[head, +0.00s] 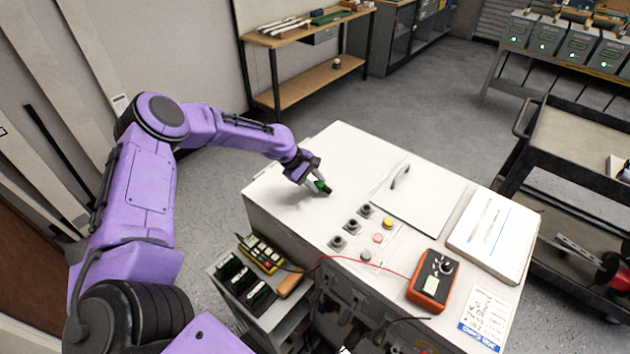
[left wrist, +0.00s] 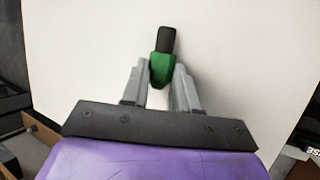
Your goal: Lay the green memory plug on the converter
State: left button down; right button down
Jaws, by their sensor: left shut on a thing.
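My left gripper (head: 316,183) is at the far-left part of the white converter top (head: 345,150). It is shut on the green memory plug (head: 321,185), which has a green body and a dark end. In the left wrist view, the green plug (left wrist: 162,68) is between the two grey fingertips (left wrist: 161,80), its black end pointing away from the gripper over the plain white surface. I cannot tell whether the plug touches the top. My right gripper is not in view.
White surface around the plug is clear.

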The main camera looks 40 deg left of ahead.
pick_arm(q)
jog(key=shift+f, duration=0.35)
jog(key=c, duration=0.8)
grip_release()
jog(key=shift+s, duration=0.1)
jog(key=shift+s+f, duration=0.1)
jog(key=shift+f, duration=0.05)
jog(key=v, duration=1)
jog(key=shift+a+r, duration=0.1)
jog(key=shift+r, duration=0.4)
